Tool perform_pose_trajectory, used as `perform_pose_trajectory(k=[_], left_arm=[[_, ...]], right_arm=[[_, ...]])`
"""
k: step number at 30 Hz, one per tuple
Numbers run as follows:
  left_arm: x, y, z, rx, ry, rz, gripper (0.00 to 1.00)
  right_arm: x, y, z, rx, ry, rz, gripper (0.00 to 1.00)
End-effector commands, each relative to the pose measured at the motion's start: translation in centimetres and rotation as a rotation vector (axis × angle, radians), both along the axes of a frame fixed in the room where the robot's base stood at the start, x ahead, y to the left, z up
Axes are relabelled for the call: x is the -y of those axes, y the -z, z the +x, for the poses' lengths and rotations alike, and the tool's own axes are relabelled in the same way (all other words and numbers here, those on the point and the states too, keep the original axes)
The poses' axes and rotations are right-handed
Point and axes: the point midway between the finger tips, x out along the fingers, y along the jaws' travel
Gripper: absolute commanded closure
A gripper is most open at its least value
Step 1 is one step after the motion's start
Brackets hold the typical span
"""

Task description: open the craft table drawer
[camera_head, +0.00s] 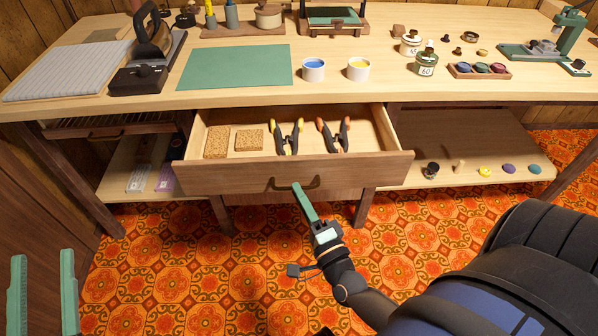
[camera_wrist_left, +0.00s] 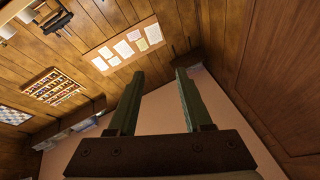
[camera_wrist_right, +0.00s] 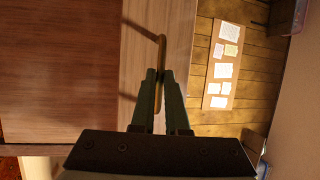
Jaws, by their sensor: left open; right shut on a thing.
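The craft table drawer (camera_head: 236,178) stands pulled out from under the table top, with its inside showing. In it lie two cork-like blocks (camera_head: 248,140) and two clamps with yellow and orange tips (camera_head: 333,136). My right gripper (camera_head: 299,190) is at the dark bar handle (camera_head: 316,182) on the drawer front. In the right wrist view the fingers (camera_wrist_right: 160,78) are shut on the handle (camera_wrist_right: 158,48). My left gripper (camera_head: 42,288) is open and empty at the lower left, away from the drawer. Its fingers (camera_wrist_left: 157,90) show apart in the left wrist view.
The table top (camera_head: 400,85) holds a green mat (camera_head: 236,67), paint cups (camera_head: 314,70), jars and tools. A lower shelf (camera_head: 460,150) with small items is right of the drawer. The patterned floor (camera_head: 160,265) in front is clear.

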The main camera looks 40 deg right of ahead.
Motion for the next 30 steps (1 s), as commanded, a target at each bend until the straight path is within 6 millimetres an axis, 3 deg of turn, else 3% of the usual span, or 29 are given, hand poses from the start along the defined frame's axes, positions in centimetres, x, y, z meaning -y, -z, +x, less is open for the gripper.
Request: perform_pose_trajectory(k=[6, 17, 18, 24, 30], left_arm=[[-0.1, 1.3, 0.5, -0.061, -0.008, -0.002, 0.50], [-0.1, 1.5, 0.5, -0.066, -0.009, -0.001, 0.50], [-0.1, 1.5, 0.5, -0.065, -0.009, -0.002, 0.50], [-0.1, 1.4, 0.5, -0.065, -0.009, -0.002, 0.50], [-0.1, 1.4, 0.5, -0.064, -0.009, -0.002, 0.50]], right_arm=[[-0.6, 0.0, -0.9, 0.000, 0.000, 0.000, 1.00], [-0.6, 0.0, -1.0, 0.000, 0.001, 0.000, 1.00], [-0.6, 0.0, -1.0, 0.000, 0.001, 0.000, 0.83], [-0.6, 0.0, -1.0, 0.000, 0.000, 0.000, 0.61], [-0.6, 0.0, -0.9, 0.001, 0.000, 0.000, 0.58]])
